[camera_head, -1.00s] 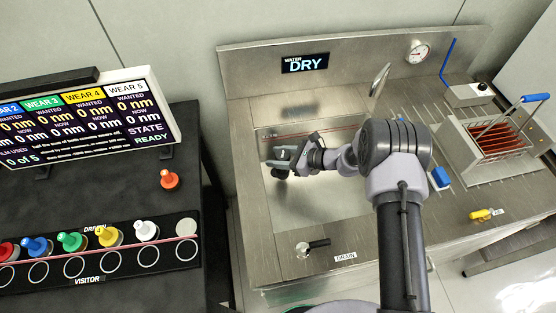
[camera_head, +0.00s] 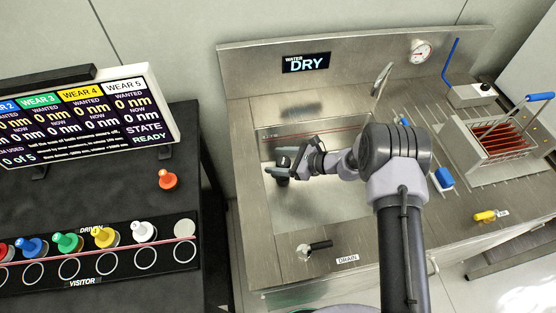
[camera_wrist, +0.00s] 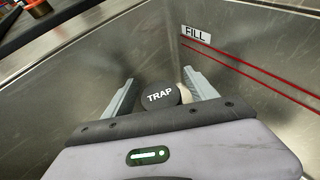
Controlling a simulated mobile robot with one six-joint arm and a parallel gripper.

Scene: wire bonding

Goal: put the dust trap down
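The dust trap (camera_wrist: 160,96) is a round dark cap marked TRAP in the wrist view, with a pale part beside it. It is low in the steel basin (camera_head: 335,203), and in the head view it is a small dark shape (camera_head: 283,181) under my gripper. My gripper (camera_head: 276,169) reaches down into the left part of the basin. In the wrist view its two grey fingers (camera_wrist: 161,92) stand wide apart, one on each side of the trap. A gap shows at the left finger; the pale part is close to the right one. The trap's underside is hidden.
Basin walls rise close by, with a FILL label (camera_wrist: 196,34) and red lines. A dark-handled drain valve (camera_head: 320,245) sits on the front ledge. A tap (camera_head: 381,79) stands behind. A wire rack (camera_head: 493,150) is on the right; a black table (camera_head: 100,190) with coloured pegs is left.

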